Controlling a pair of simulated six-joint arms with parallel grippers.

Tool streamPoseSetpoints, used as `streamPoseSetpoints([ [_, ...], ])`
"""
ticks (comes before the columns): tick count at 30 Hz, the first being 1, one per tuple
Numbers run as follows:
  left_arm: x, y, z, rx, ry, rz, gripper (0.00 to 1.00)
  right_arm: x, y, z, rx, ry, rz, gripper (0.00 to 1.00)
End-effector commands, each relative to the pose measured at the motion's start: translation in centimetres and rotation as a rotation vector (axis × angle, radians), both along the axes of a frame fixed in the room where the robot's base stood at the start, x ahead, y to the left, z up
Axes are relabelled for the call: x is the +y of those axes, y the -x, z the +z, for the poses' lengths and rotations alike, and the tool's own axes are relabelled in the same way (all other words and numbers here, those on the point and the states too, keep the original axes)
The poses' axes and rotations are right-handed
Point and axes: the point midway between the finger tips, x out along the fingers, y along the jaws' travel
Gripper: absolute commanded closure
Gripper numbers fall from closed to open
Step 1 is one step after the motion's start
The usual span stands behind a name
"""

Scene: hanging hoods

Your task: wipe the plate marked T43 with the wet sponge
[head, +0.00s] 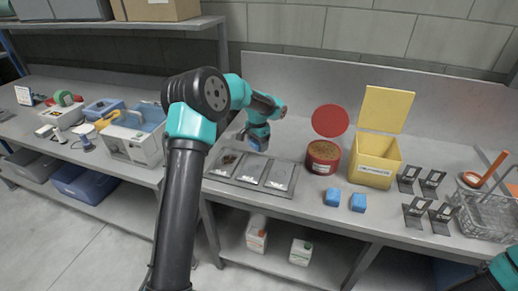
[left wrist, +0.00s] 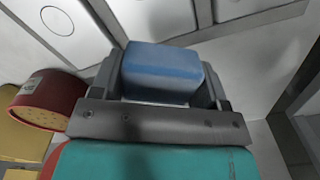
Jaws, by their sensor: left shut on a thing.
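My left gripper (head: 258,132) is shut on a blue sponge (left wrist: 160,72), held above the back of the plate tray (head: 250,186). The held sponge also shows in the head view, below the jaws. The tray holds three grey plates: a left plate (head: 222,164) with dark brown dirt, a middle plate (head: 250,168) and a right plate (head: 279,175). Their small labels are too blurred to read, so I cannot tell which is T43. My right gripper is out of view.
A round red tin (head: 322,158) with its lid raised and an open yellow bin (head: 373,160) stand right of the tray. Black stands (head: 417,212) and a wire basket (head: 487,212) are farther right. Bottles (head: 256,235) stand on the lower shelf. The bench front beside the sponges is clear.

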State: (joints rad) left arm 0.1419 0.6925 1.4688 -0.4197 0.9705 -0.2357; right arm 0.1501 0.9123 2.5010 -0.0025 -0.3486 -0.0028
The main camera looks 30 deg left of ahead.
Motion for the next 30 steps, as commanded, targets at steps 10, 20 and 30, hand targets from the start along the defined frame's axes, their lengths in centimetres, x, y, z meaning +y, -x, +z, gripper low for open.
streamPoseSetpoints([
  [10, 0.4, 0.2, 2.3, -0.001, -0.001, 0.006, 0.58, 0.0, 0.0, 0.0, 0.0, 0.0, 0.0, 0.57],
  [20, 0.4, 0.2, 2.3, 0.0, -0.001, 0.005, 0.58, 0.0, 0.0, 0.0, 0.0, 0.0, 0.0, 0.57],
  [30, 0.4, 0.2, 2.3, 0.0, -0.001, 0.005, 0.58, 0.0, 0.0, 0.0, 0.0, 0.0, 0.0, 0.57],
])
